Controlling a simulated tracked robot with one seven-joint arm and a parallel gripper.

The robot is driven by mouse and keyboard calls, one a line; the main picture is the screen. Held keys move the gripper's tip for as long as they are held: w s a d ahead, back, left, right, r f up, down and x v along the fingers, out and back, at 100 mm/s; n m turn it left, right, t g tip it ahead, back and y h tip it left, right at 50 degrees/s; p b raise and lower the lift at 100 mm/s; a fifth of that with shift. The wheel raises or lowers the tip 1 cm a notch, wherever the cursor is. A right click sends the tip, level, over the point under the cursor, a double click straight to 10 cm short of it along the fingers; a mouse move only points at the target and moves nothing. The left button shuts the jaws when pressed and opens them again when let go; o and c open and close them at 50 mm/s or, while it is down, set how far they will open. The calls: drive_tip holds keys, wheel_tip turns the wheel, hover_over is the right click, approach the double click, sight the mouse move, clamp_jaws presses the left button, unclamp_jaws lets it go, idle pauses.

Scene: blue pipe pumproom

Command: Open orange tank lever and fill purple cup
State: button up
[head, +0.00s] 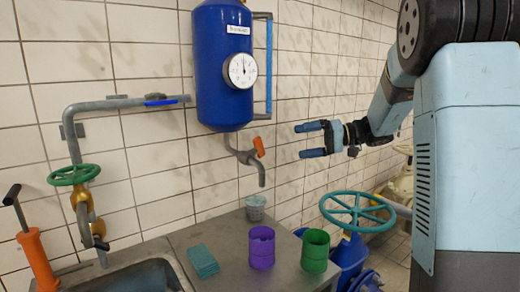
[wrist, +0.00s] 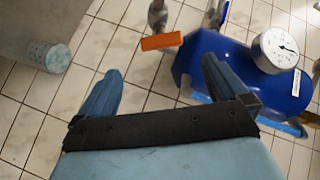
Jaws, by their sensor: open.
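The orange lever (head: 259,147) sits on the grey tap below the blue tank (head: 224,66). The tap's spout (head: 262,179) points down over the counter. The lever also shows in the wrist view (wrist: 162,42), just beyond and between my fingers. My gripper (head: 312,140) is open and empty, to the right of the lever and apart from it, with its fingers pointing left. The purple cup (head: 262,249) stands upright on the counter, in front of the spout in the head view and not visibly under it. Its inside is mostly hidden.
A green cup (head: 315,251) stands right of the purple one. A small grey patterned cup (head: 256,208) is near the wall below the spout. A folded teal cloth (head: 203,261) lies left. A teal handwheel (head: 357,212) is beyond the counter's right edge; a sink (head: 140,278) is at left.

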sight(261, 148)
drive_tip(key=x, duration=1.3)
drive_tip(key=shift+w+a+r, duration=0.1)
drive_tip(key=shift+w+a, duration=0.2)
drive_tip(key=shift+a, duration=0.1)
drive_tip(key=c, duration=0.8)
drive_tip(key=shift+o, duration=0.2)
drive_tip(key=shift+m+t+h, duration=0.3)
drive_tip(key=shift+m+h, duration=0.7)
drive_tip(key=shift+m, duration=0.4)
